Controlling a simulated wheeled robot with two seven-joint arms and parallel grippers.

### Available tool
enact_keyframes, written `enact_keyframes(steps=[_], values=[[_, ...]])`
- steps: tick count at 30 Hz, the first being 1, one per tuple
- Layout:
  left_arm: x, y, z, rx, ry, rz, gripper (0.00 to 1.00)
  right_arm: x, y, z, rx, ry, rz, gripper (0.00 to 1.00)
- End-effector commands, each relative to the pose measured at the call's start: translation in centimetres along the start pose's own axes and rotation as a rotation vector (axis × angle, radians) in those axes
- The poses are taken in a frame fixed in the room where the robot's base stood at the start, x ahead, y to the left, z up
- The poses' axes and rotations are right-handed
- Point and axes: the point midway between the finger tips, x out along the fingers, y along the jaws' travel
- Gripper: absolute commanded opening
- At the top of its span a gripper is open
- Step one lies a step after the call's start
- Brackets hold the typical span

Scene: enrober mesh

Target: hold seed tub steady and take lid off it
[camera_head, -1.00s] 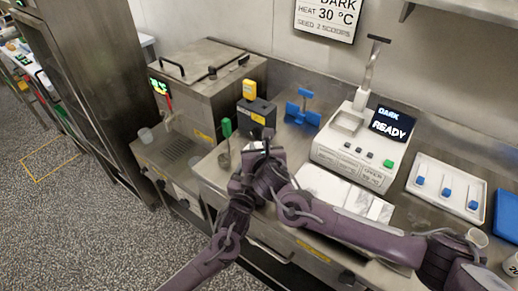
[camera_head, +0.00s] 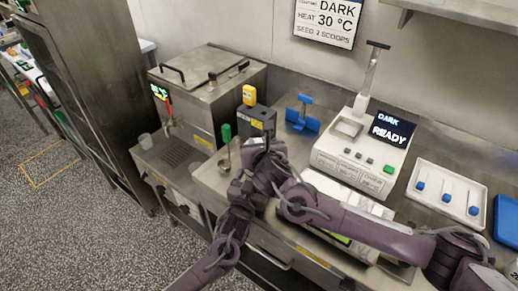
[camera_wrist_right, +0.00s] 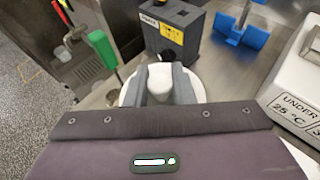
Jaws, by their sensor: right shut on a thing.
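In the right wrist view a white round lid (camera_wrist_right: 205,88) with a white knob (camera_wrist_right: 160,80) sits below my right gripper (camera_wrist_right: 159,70). The gripper's two grey fingers are shut on the knob from either side. The tub's body under the lid is hidden. In the head view my right gripper (camera_head: 266,140) is over the counter in front of a dark grey box, and the tub is hidden behind my arms. My left arm reaches up from the bottom to the same spot. Its fingers are hidden, so I cannot see whether they touch the tub.
A dark grey box (camera_head: 258,118) with a yellow top stands just behind. A green-handled ladle (camera_head: 226,142) is close on the left, a blue stand (camera_head: 303,115) behind right. A white machine (camera_head: 352,160) reading READY and a white tray (camera_head: 447,192) stand to the right.

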Motion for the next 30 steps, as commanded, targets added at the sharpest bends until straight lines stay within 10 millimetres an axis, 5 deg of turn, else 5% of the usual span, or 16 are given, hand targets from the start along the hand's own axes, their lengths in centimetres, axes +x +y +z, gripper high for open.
enact_keyframes(steps=[9, 10, 15, 24, 30], values=[[0.0, 0.0, 0.0, 0.000, 0.001, -0.001, 0.34, -0.5, -0.1, 1.3, 0.001, -0.001, -0.001, 0.00], [0.0, 0.0, 0.0, 0.000, 0.001, -0.001, 0.77, -0.5, -0.1, 1.3, 0.001, 0.000, -0.001, 0.00], [0.0, 0.0, 0.0, 0.000, 0.001, 0.000, 1.00, -0.5, -0.1, 1.3, 0.001, 0.000, -0.001, 0.00], [-0.3, 0.0, 0.1, 0.000, -0.001, 0.000, 1.00, -0.5, 0.0, 1.2, 0.001, 0.000, -0.001, 0.00], [-3.1, -0.1, 0.3, 0.000, -0.002, -0.001, 1.00, -0.3, 0.0, 0.8, 0.001, 0.000, -0.001, 0.00]])
